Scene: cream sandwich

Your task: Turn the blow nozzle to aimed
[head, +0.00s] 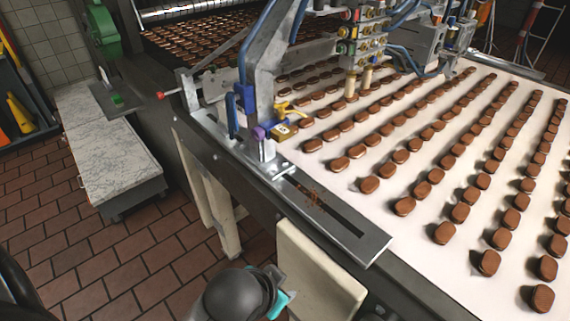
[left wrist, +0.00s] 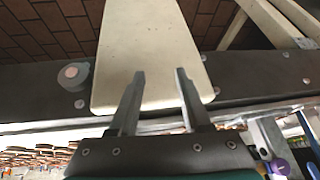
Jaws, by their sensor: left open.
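The purple knob also shows at the lower right of the left wrist view (left wrist: 278,168). My left gripper (left wrist: 160,72) is open and empty, its two fingers apart in front of a cream panel. In the head view my left wrist hides most of it, low and nearer than the knob. My right gripper is not in view.
A white conveyor belt (head: 340,181) carries rows of brown biscuits. Its dark side frame has a slotted metal plate (head: 335,222) with brown crumbs. A cream panel (head: 318,275) hangs below. A marble-topped bench (head: 110,150) stands left; tiled floor between is clear.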

